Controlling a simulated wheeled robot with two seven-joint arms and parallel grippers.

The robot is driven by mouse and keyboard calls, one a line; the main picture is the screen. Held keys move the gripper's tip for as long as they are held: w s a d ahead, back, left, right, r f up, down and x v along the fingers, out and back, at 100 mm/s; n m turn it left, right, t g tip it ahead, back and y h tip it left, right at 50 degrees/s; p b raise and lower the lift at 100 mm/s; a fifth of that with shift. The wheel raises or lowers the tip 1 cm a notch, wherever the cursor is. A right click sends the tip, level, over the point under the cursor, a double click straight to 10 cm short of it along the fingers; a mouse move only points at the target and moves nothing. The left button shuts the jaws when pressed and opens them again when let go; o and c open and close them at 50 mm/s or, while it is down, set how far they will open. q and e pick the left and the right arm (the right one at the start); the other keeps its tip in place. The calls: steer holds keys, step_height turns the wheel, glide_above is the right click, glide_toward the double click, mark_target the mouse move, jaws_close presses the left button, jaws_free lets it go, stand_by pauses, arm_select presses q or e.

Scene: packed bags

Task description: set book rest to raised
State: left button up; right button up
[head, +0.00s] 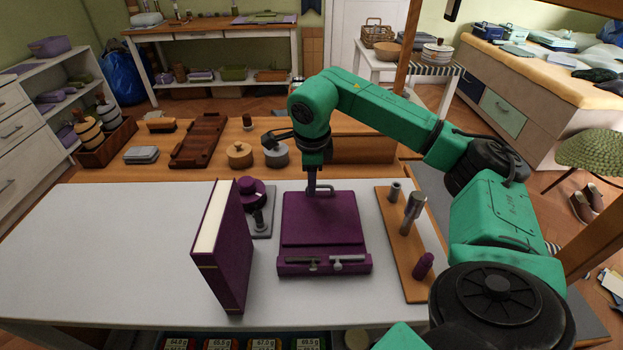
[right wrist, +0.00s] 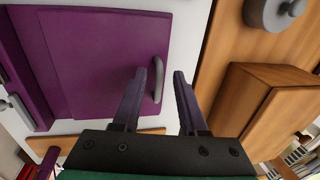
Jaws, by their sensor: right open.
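The purple book rest (head: 322,222) lies on the white table with its panel flat. A ledge with two grey clips (head: 337,264) runs along its near edge. A grey loop handle (head: 327,188) is at its far edge; the handle also shows in the right wrist view (right wrist: 161,78). My right gripper (head: 312,190) points down at this far edge, beside the handle. In the right wrist view its fingers (right wrist: 167,72) are apart, with the handle by the left fingertip; I cannot tell whether they touch. My left gripper is not in view.
A thick purple book (head: 232,250) stands upright left of the rest. A grey stand with a purple knob (head: 252,188) is behind it. A wooden board with pegs (head: 405,262) lies to the right. A wooden block (right wrist: 262,108) is beyond the handle. The table's left side is clear.

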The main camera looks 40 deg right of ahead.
jaws_close()
stand_by(1.3)
